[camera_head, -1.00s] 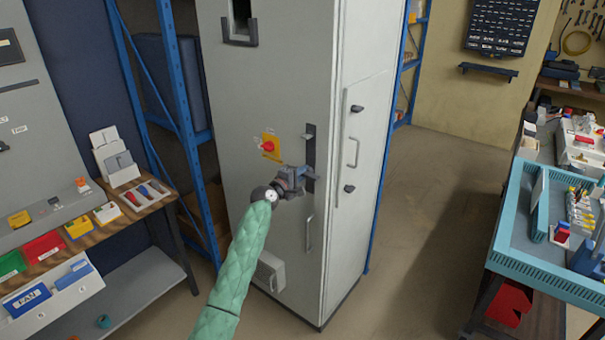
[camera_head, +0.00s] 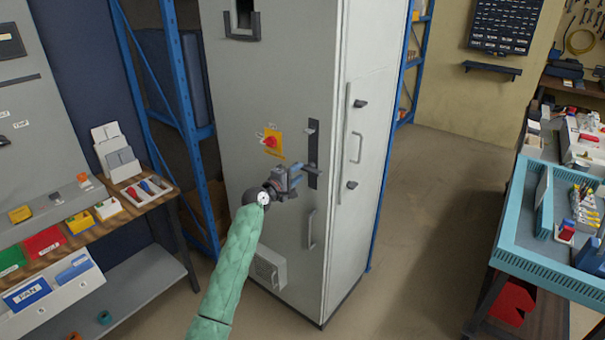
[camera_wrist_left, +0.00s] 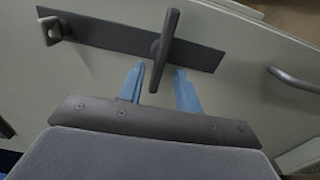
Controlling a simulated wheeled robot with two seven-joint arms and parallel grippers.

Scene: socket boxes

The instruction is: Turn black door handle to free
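The black door handle (camera_wrist_left: 163,48) stands out from a dark plate (camera_wrist_left: 205,55) on the grey cabinet door. The plate also shows upright in the head view (camera_head: 314,150). My left gripper (camera_head: 296,172) is in front of the plate's lower part. In the left wrist view my left gripper's blue fingers (camera_wrist_left: 160,85) are open, one on each side of the handle's near end, with gaps visible on both sides. The handle slants slightly across the plate. My right gripper is not in view.
A red-and-yellow switch (camera_head: 272,142) is left of the plate. A vertical grab handle (camera_head: 311,229) is below it, seen also in the wrist view (camera_wrist_left: 292,78). A small latch piece (camera_wrist_left: 50,31) sits at the plate's other end. Floor right of the cabinet is clear.

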